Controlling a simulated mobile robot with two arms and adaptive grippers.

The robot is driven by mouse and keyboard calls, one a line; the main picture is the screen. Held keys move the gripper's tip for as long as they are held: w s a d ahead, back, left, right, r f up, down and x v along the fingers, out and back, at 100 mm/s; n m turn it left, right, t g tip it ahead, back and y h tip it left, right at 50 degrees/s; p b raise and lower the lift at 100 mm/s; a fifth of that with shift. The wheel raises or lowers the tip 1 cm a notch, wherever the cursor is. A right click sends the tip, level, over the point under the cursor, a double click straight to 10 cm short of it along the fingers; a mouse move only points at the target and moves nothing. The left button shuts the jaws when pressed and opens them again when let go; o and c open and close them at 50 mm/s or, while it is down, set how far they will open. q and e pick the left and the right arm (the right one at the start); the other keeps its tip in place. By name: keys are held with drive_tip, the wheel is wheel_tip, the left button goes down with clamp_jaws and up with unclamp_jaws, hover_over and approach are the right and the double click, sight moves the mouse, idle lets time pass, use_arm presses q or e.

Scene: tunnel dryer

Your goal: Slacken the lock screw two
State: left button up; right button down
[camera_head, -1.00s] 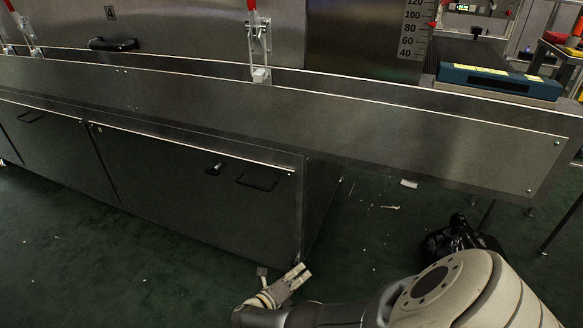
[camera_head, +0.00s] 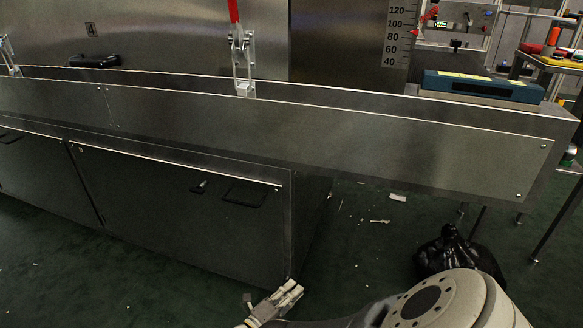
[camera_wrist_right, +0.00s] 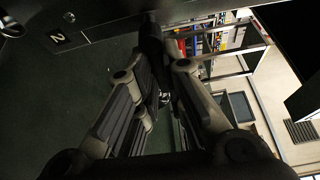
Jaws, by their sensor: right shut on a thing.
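My right gripper (camera_head: 286,292) is low in the head view, at the bottom edge, beside the lower front corner of the steel cabinet. In the right wrist view the two fingers (camera_wrist_right: 166,72) close in on a dark, stem-like piece (camera_wrist_right: 151,38) under a dark panel. The screw cannot be made out in the head view. My left gripper is not in view.
The long steel housing (camera_head: 330,130) juts out above the cabinet (camera_head: 180,205). A red-handled toggle clamp (camera_head: 242,60) and a blue box (camera_head: 480,88) are on top. A black bag (camera_head: 446,250) lies on the green floor at right, among small scraps.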

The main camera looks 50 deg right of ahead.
idle(0.5)
drive_tip(key=c, duration=1.5)
unclamp_jaws()
drive_tip(key=shift+a, duration=0.1)
